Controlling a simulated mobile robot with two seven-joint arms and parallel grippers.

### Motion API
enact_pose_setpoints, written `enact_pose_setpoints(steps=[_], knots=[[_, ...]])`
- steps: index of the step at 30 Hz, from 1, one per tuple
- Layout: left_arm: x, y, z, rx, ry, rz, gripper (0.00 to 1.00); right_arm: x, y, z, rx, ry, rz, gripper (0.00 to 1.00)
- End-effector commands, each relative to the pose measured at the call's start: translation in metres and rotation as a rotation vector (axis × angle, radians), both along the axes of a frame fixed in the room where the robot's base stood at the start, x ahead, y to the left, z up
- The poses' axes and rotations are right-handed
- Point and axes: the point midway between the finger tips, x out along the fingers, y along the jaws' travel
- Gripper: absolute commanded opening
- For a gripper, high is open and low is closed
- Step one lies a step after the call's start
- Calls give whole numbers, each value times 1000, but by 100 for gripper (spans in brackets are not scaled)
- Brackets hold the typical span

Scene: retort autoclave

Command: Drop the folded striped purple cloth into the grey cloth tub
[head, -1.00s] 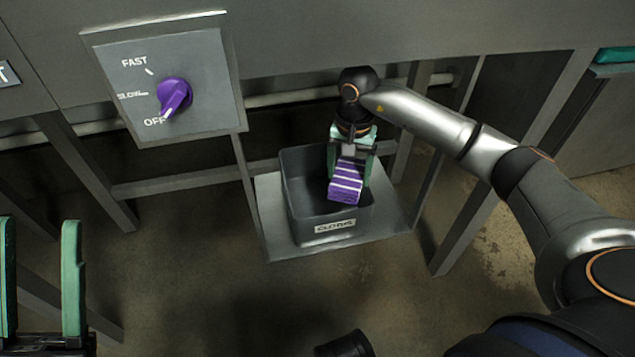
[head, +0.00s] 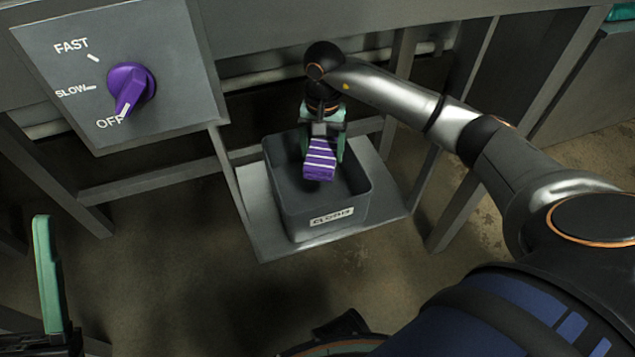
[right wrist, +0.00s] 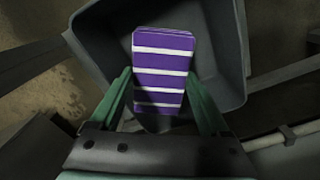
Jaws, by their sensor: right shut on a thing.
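The folded purple cloth (head: 320,160) with white stripes is held between the green fingers of my right gripper (head: 322,146). In the head view it hangs over the open mouth of the grey cloth tub (head: 325,224), which has a white label on its front. In the right wrist view the cloth (right wrist: 163,65) sits between the two fingers (right wrist: 165,105), with the tub (right wrist: 225,60) behind it. I cannot tell how far the cloth is above the tub's floor. One green finger of my left gripper (head: 48,275) shows at the lower left; the rest is cut off.
The tub stands on a grey metal shelf (head: 262,232) among frame legs. A panel (head: 165,85) with a purple knob (head: 130,88) pointing to OFF is at the upper left. A teal thing (head: 620,12) is at the top right. Floor in front is clear.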

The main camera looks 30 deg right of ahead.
Motion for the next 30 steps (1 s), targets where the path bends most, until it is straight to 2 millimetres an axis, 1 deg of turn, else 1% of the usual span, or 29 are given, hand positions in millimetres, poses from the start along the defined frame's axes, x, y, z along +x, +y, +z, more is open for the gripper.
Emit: enact_pose_setpoints(steps=[1,3,11,12,17,25,28,30], knots=[[0,-1,-7,4,1,1,50,0,0,-8,1,1,0,28],[0,-1,-9,7,0,3,50,0,0,-11,1,1,0,28],[0,-1,-9,10,0,3,50,0,0,-11,0,0,0,28],[0,-1,-9,10,0,3,50,0,0,-11,0,0,0,82],[0,-1,-9,10,1,4,50,0,0,-11,0,0,0,100],[0,-1,-8,9,2,4,50,0,0,-9,0,0,0,100],[0,-1,-4,7,2,3,50,1,0,1,-1,-2,0,100],[0,-1,2,3,3,2,50,1,-1,13,-1,-4,0,100]])
